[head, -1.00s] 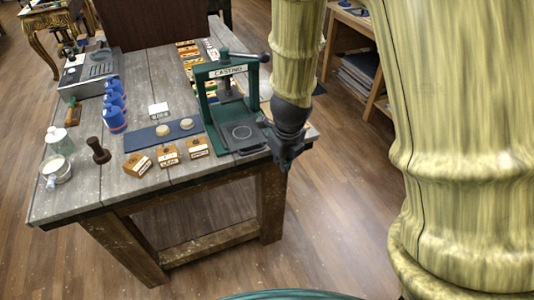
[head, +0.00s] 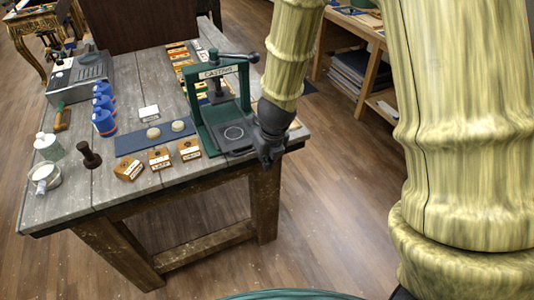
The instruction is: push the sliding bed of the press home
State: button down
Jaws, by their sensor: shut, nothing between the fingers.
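The press (head: 217,108) is a green frame with a "CASTING" label and a dark lever on top, at the right front part of the workbench. Its sliding bed (head: 234,134) is a dark plate with a round ring mark, low in the frame and reaching toward the bench's front edge. My gripper (head: 268,162) is dark and shut, with nothing in it. It is at the right of the bed, by the bench's front edge. Whether it touches the bed cannot be told, as my wrist covers the bed's right side.
Small labelled wooden blocks (head: 159,158) stand left of the press, before a blue mat (head: 157,136) with two pale discs. Floor is open before the workbench (head: 60,207).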

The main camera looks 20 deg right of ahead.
jog(key=shift+w+f+p, duration=0.35)
jog(key=shift+w+f, duration=0.1)
jog(key=shift+w, duration=0.35)
jog(key=shift+w+f+p, duration=0.4)
jog(key=shift+w, duration=0.4)
jog(key=shift+w+f+p, duration=0.35)
jog(key=shift+w+f, duration=0.1)
jog(key=shift+w, duration=0.35)
jog(key=shift+a, duration=0.1)
